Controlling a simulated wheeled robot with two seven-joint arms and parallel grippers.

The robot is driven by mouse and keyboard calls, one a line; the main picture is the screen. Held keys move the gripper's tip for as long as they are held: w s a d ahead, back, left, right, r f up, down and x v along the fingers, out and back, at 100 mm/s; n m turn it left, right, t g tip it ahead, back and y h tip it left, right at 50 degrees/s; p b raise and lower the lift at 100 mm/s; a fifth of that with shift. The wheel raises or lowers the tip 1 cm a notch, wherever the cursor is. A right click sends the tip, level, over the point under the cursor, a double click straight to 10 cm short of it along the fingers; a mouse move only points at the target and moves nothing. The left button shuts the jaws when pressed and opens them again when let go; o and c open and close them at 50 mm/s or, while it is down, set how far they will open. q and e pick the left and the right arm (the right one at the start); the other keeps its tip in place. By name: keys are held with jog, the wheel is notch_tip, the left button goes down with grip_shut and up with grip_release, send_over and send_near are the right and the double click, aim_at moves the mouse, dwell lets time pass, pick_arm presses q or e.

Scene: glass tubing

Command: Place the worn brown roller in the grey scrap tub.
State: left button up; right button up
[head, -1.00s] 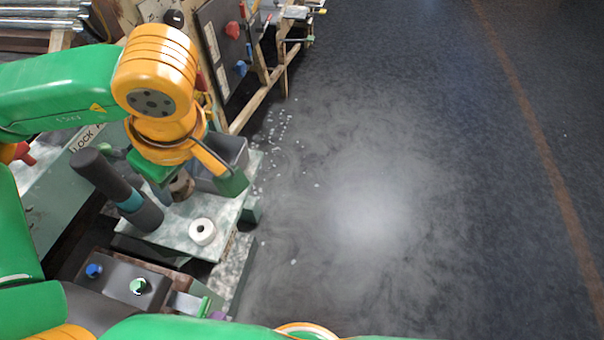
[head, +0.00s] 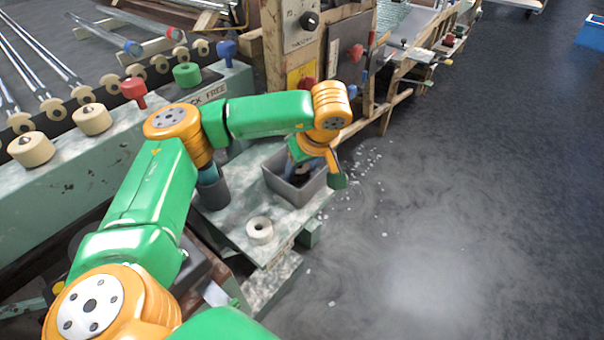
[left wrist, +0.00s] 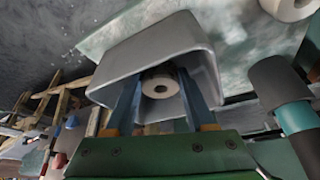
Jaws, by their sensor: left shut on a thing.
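The grey scrap tub (head: 309,188) stands on the pale mottled bench top, and its wall also shows in the left wrist view (left wrist: 150,48). My left gripper (head: 297,176) points down into the tub's opening. In the left wrist view my left gripper's two blue fingers (left wrist: 159,80) are shut on the worn roller (left wrist: 160,88), a short ring with a dark hole that looks pale to brownish here. The tub's walls surround the roller in that view. I cannot tell whether the roller touches the tub's floor. In the head view the roller is hidden. My right gripper is not in view.
A white roller (head: 260,231) sits on the bench in front of the tub; part of it shows in the left wrist view (left wrist: 290,7). A control panel post (head: 302,30) rises behind. Open floor lies right.

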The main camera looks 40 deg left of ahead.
pick_arm(q)
jog(key=shift+f, duration=0.85)
jog(key=shift+f, duration=0.2)
jog(key=o, duration=1.1)
jog(key=shift+c, duration=0.2)
jog(key=shift+r, duration=0.15)
